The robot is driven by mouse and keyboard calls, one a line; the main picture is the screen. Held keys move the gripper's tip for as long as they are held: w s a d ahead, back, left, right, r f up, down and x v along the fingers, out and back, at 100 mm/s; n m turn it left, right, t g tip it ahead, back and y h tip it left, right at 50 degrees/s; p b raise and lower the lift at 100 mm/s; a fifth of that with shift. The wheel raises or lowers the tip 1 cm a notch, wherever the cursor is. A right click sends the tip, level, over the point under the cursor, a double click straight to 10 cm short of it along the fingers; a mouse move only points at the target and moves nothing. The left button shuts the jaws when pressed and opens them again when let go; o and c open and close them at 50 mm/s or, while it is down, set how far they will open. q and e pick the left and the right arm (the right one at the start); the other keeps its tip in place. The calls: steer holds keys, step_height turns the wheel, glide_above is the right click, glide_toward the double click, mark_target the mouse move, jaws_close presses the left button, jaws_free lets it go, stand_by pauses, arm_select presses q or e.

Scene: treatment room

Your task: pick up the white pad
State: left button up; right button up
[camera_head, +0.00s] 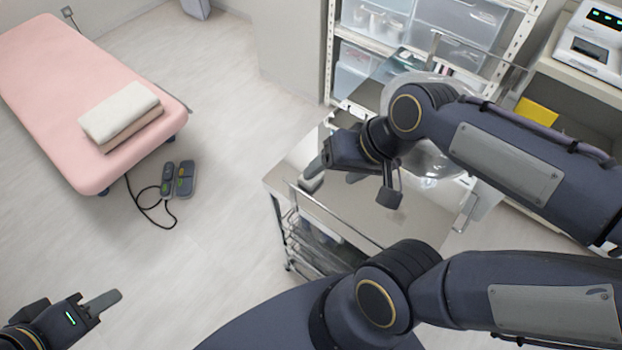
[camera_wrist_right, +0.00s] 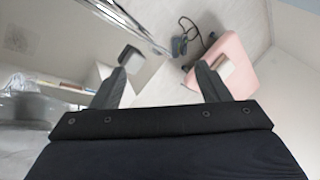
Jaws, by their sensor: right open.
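A small pale pad (camera_head: 312,183) lies on the metal top of the cart, near its left corner. My right gripper (camera_head: 335,173) is open above the cart top, with one finger just over the pad and partly covering it. In the right wrist view, my right gripper (camera_wrist_right: 161,68) has its fingers wide apart with nothing between them. A small block that looks like the pad (camera_wrist_right: 130,57) shows there with a dark, shaded face, by the left fingertip. I cannot tell whether they touch. My left gripper (camera_head: 102,301) is low at the left over the floor, away from the cart.
The steel cart (camera_head: 280,182) has a raised rail and wire baskets below. A clear domed cover (camera_head: 432,165) stands behind my right forearm. Shelves with bins (camera_head: 352,70) stand at the back.

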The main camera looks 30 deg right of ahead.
steer(key=w+f+m+g+h+b, duration=0.1)
steer(key=w+f+m, duration=0.2)
steer(key=w, duration=0.1)
steer(key=w+d+f+m+g+h+b, duration=0.1)
steer(key=w+f+m+g, duration=0.1)
steer(key=w+f+m, duration=0.1)
steer(key=w+f+m+g+h+b, duration=0.1)
steer(key=w+f+m, duration=0.1)
steer(key=w+f, duration=0.3)
steer(key=shift+w+d+f+m+h, duration=0.1)
steer(key=shift+w+d+m+h, duration=0.1)
steer(key=shift+w, duration=0.3)
steer(key=shift+w+d+f+m+h, duration=0.1)
steer(key=shift+w+m+h, duration=0.1)
steer(key=shift+w, duration=0.3)
steer(key=shift+f, duration=0.25)
steer(key=f, duration=0.7)
steer(key=shift+s+f, duration=0.2)
steer(key=shift+s, duration=0.2)
steer(key=c, duration=1.1)
steer(key=shift+r, duration=0.1)
